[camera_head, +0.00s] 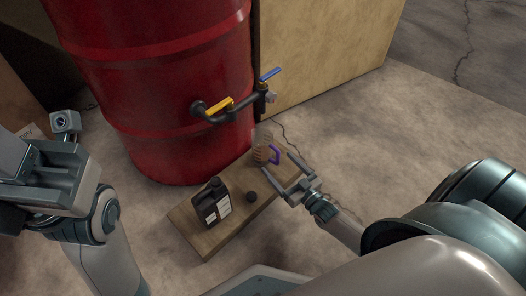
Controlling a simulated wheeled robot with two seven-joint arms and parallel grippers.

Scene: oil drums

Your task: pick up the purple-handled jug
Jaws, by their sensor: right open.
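The jug (261,152) is clear with brownish content or background showing through, and has a purple handle (275,155) on its right side. It stands at the far end of a low wooden board (205,240), below the drum's tap. My right gripper (283,172) is open, with its fingers pointing toward the jug from the right. The fingers are close to the purple handle; I cannot tell whether they touch it. My left arm (60,170) is at the left edge, away from the board, and its fingertips are not clear.
A red drum (165,90) with a pipe, a yellow lever (219,105) and a blue lever (270,73) stands behind the jug. A wooden crate (325,45) stands behind. The floor at right is clear.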

